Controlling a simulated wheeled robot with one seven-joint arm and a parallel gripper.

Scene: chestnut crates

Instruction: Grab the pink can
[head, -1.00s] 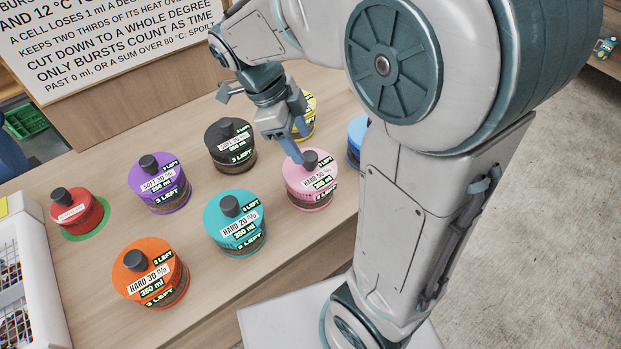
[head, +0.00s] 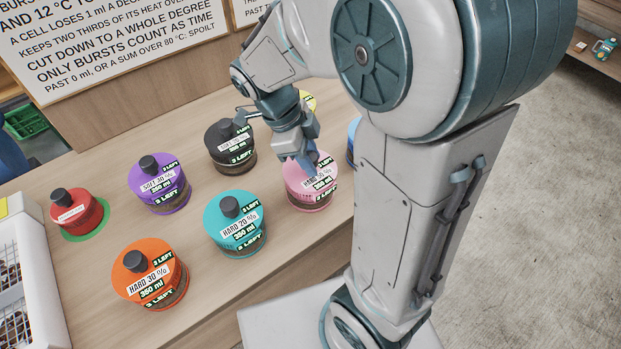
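The pink can (head: 312,190) stands upright on the wooden counter, right of the teal can. Its label reads "HARD 50 %", partly covered. My gripper (head: 306,160) is directly over the pink can, pointing down, with its fingers at the can's top. The can's dark knob is hidden behind the fingers. I cannot tell whether the fingers are open or shut around the knob.
Close by stand a teal can (head: 236,228), a black can (head: 229,150), a yellow can (head: 308,101) and a blue can (head: 352,140). Purple (head: 158,187), orange (head: 150,278) and red (head: 78,215) cans stand further left. A white crate (head: 28,270) is at the left edge.

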